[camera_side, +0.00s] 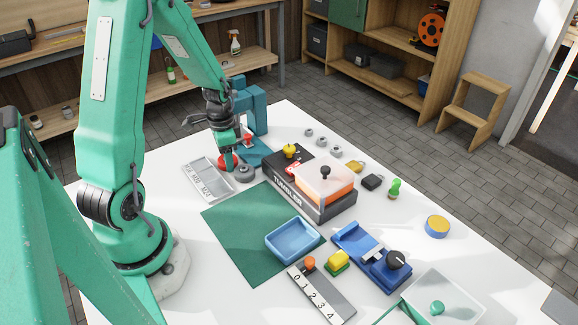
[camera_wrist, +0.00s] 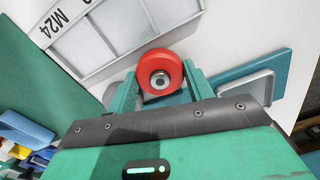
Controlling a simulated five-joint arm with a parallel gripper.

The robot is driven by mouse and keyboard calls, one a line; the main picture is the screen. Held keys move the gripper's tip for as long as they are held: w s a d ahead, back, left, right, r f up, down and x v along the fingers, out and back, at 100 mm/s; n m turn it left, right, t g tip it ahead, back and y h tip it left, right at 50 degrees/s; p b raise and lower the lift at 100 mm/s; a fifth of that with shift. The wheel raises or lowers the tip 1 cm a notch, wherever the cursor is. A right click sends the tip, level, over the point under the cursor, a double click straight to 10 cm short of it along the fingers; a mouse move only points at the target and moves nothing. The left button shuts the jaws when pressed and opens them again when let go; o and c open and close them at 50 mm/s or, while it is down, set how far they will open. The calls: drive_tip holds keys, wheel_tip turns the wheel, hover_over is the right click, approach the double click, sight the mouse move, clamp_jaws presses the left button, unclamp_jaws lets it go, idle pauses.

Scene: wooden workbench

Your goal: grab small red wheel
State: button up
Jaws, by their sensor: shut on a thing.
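The small red wheel (camera_wrist: 160,72) sits between the two teal fingers of my gripper (camera_wrist: 161,84) in the wrist view, its grey hub facing the camera. My gripper is shut on it, with a finger on either side. In the side view the red wheel (camera_side: 226,161) shows low at the tips of my gripper (camera_side: 231,158), partly hidden by a finger. It is beside the grey sorting tray (camera_side: 206,181). I cannot tell whether it touches the table.
A grey disc (camera_side: 244,174) lies close to the right of the wheel. A teal fixture (camera_side: 256,108) stands just behind. The dark TUMBLER box (camera_side: 309,194) is to the right. The green mat (camera_side: 236,232) in front has free room left of the blue tray (camera_side: 292,254).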

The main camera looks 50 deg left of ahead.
drive_tip(key=shift+r, duration=0.2)
drive_tip(key=shift+r, duration=0.45)
wheel_tip(320, 180, up, 3)
drive_tip(key=shift+f, duration=0.1)
drive_tip(key=d+r, duration=0.7)
drive_tip(key=d, duration=0.4)
drive_tip(key=shift+w+d, duration=0.25)
drive_tip(key=shift+d, duration=0.05)
drive_tip(key=shift+d, duration=0.1)
